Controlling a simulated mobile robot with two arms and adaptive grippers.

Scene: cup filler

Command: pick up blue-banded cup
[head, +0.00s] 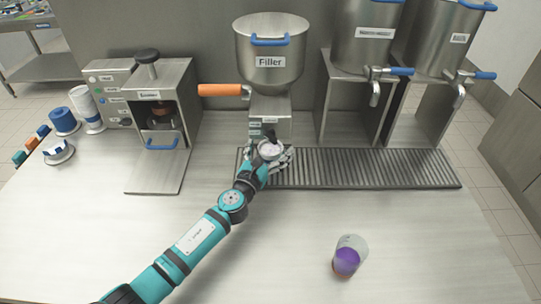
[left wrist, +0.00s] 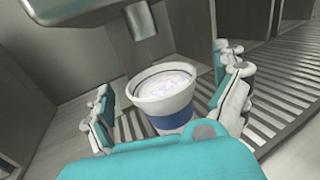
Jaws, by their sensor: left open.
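The blue-banded cup (left wrist: 172,116) is white with a blue band low on its side and a dark line around its rim. It holds pale white contents. It stands upright on the ribbed drip grate, under the Filler's spout. In the head view the cup (head: 270,149) shows at the end of my left arm, its lower part hidden. My left gripper (head: 272,158) is open around the cup, with fingers on both sides of it in the left wrist view. Gaps show between the fingers and the cup. My right gripper is not in view.
The Filler (head: 270,85) with its orange handle (head: 220,90) rises just behind the cup. A clear cup with purple contents (head: 347,262) stands at the front right. Dispensers with blue-handled taps stand right, a sealing machine (head: 160,110) left. The front counter is mostly clear.

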